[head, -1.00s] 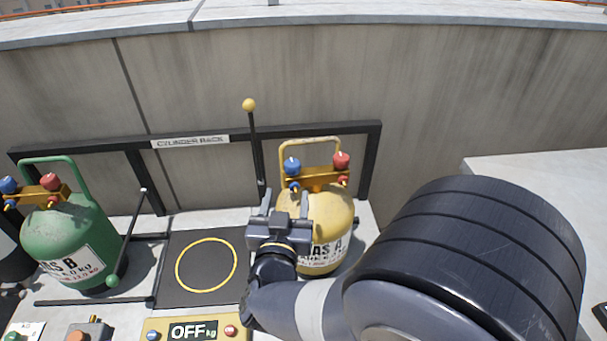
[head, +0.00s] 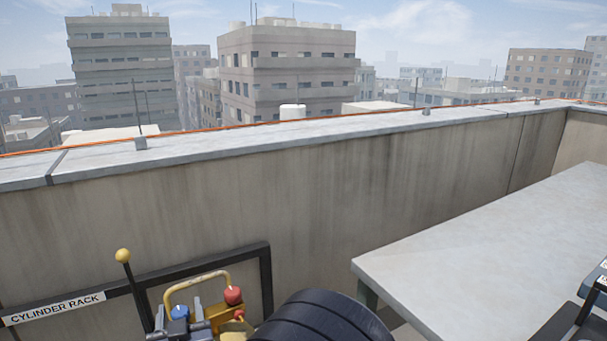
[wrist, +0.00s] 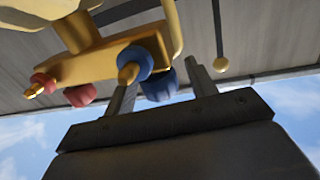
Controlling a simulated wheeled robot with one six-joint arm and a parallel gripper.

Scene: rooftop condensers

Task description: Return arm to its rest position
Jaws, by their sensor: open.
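My gripper (head: 179,316) shows at the bottom of the head view, in front of the yellow cylinder's valve block (head: 222,314). Most of my arm is below the frame. In the wrist view, which looks upside down, my gripper's two fingers (wrist: 162,88) stand apart with nothing held between them. The brass valve block (wrist: 100,58), a blue knob (wrist: 135,62) and red knobs (wrist: 80,95) are close beyond the fingers. I cannot tell whether a finger touches the blue knob. The yellow cylinder's body is mostly hidden in the head view.
The black cylinder rack (head: 205,262) runs along the concrete parapet wall (head: 330,190). A yellow-balled lever (head: 124,256) stands at the rack, left of my gripper. A grey table (head: 490,240) is at the right. The space above the rack is clear.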

